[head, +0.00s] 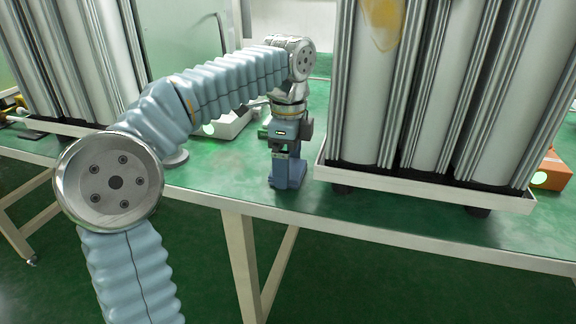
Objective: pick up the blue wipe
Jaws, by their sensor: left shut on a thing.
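The blue wipe (288,177) is a small blue block-like piece at the green table's front part, just left of the tall columns. My left gripper (287,158) points down over it and is shut on it, with the fingers partly hidden against the blue. The wipe's lower end is at or close to the table top; I cannot tell whether it touches. My right gripper is not in view.
Tall silver sieve columns (368,90) stand in a white tray (420,184) close to the right of the gripper. More columns stand at the far left. A white device (228,122) is behind my left arm. An orange box (551,172) lies at the right. The table's front edge is near.

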